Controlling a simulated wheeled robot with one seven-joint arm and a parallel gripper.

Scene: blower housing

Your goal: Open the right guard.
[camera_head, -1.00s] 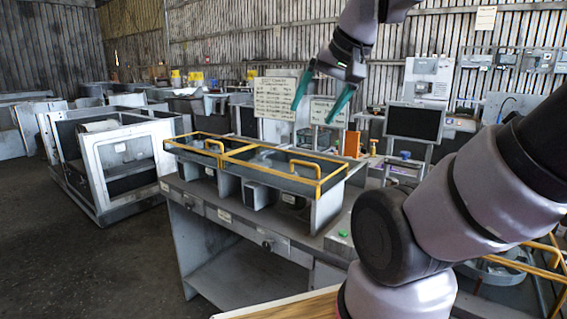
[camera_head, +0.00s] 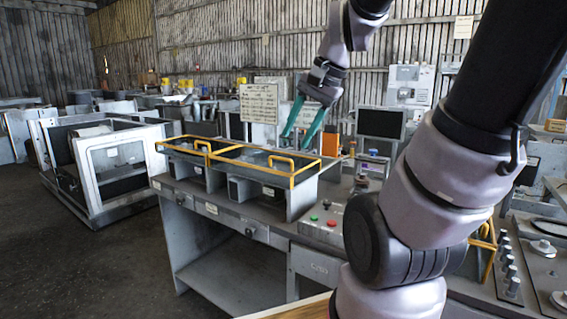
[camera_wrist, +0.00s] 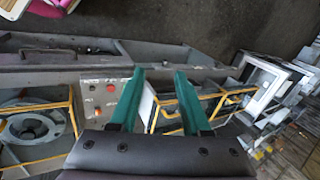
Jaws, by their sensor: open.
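Two yellow-edged guards lie flat side by side on the grey bench housing in the head view. The right one of this pair (camera_head: 231,161) has a raised yellow handle (camera_head: 281,158); the left one (camera_head: 172,151) has a similar handle. Another yellow frame (camera_head: 491,245) is farther right, mostly hidden behind my arm. In the wrist view a yellow frame (camera_wrist: 75,112) surrounds a grey ring flange on the left. My gripper (camera_head: 297,139) has green fingers, is open and empty, and appears above the pair's right end. In the wrist view the fingers (camera_wrist: 159,72) are spread apart, touching nothing visible.
A control box (camera_head: 327,222) with red and green buttons sits on the bench between the pair and my arm. A monitor (camera_head: 381,123) and a white sign (camera_head: 259,103) stand behind. A knobbed panel (camera_head: 540,265) is at right. Open floor lies left.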

